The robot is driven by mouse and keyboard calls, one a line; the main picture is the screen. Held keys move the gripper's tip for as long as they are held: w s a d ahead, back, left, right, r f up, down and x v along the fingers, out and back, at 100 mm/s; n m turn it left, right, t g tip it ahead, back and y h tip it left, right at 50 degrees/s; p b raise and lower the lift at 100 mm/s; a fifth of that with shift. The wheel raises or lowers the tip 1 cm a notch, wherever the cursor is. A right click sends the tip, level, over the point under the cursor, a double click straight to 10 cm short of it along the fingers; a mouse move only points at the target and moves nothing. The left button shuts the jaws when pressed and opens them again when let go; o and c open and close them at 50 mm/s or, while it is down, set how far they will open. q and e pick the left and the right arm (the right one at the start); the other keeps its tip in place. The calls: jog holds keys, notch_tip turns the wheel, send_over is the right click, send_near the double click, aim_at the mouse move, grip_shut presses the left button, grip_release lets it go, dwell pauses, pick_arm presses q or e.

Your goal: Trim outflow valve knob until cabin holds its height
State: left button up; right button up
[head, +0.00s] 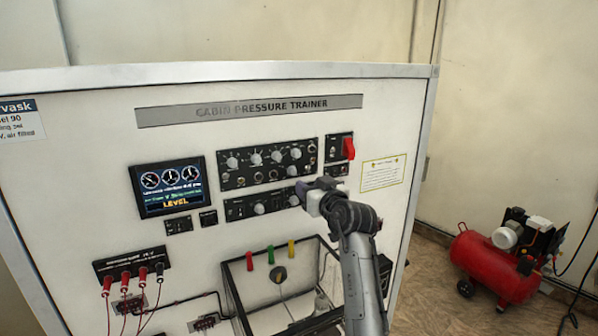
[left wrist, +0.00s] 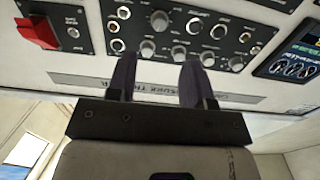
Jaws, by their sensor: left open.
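The trainer's lower control strip (head: 246,208) carries round knobs, among them a pale knob (head: 259,209). The knob labels are too small to read, so I cannot tell which is the outflow valve knob. The display (head: 167,187) shows round gauges and the word LEVEL. My left gripper (head: 302,192) is at the right part of the lower strip and hides part of it. In the left wrist view, upside down, its fingers (left wrist: 157,62) are open in front of the panel, with nothing held. My right gripper is not in view.
The upper knob panel (head: 267,163) is just above my gripper. A red guarded switch (head: 348,148) sits right of it. Below are a clear-walled box (head: 235,290) and red and black plugged leads (head: 126,281). A red compressor (head: 490,265) stands on the floor at right.

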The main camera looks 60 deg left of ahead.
aim_at(294, 174)
pick_arm(q)
jog(key=a+p, duration=0.1)
jog(key=a, duration=0.1)
jog(key=a+p, duration=0.1)
jog(key=a, duration=0.2)
jog(key=w+a+p, duration=0.1)
jog(key=a, duration=0.2)
jog(key=shift+r, duration=0.1)
jog(key=shift+a, duration=0.55)
jog(key=shift+c, duration=0.4)
grip_shut()
jog(key=shift+f+b, duration=0.2)
jog(key=shift+b, duration=0.4)
jog(key=shift+r, duration=0.1)
jog(key=shift+o, duration=0.4)
grip_release()
